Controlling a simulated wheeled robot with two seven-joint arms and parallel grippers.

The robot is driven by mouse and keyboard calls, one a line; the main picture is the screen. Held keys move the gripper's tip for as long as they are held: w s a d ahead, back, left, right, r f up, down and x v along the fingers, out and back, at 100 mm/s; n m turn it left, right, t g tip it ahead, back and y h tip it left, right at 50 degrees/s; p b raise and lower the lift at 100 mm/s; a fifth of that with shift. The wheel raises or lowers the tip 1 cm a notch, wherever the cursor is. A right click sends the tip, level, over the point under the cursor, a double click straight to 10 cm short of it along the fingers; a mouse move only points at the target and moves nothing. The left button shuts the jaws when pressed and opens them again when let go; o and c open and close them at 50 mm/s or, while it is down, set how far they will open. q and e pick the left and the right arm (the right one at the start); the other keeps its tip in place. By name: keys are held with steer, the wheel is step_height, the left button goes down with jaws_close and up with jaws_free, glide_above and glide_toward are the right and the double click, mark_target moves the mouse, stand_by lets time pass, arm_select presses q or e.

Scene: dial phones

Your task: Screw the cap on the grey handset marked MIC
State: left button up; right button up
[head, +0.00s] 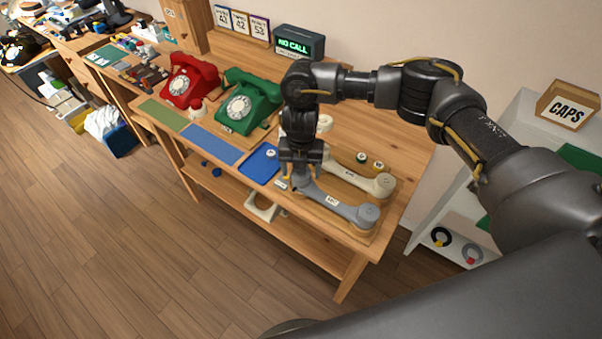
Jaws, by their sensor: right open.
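The grey handset (337,207) lies on a wooden rest at the table's front right, with a small white label on its handle. Its round right end (368,213) shows; its left end is partly hidden by my right gripper. My right gripper (299,182) points down, open, over or at that left end; I cannot tell if it touches. A small pale cap-like piece (271,154) is in the blue tray (258,170), left of the gripper. Whether anything is between the fingers is too small to tell. My left gripper is not in view.
A cream handset (352,174) lies just behind the grey one, with small round pieces (362,158) behind it. Green (249,103) and red (190,80) dial phones stand to the left. A box marked CAPS (568,106) sits on the white shelf at right. A NO CALL sign (298,44) stands at the back.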

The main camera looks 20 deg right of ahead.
steer(key=shift+n, duration=0.8)
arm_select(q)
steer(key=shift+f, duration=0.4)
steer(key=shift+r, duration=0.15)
arm_select(e)
steer(key=c, duration=0.9)
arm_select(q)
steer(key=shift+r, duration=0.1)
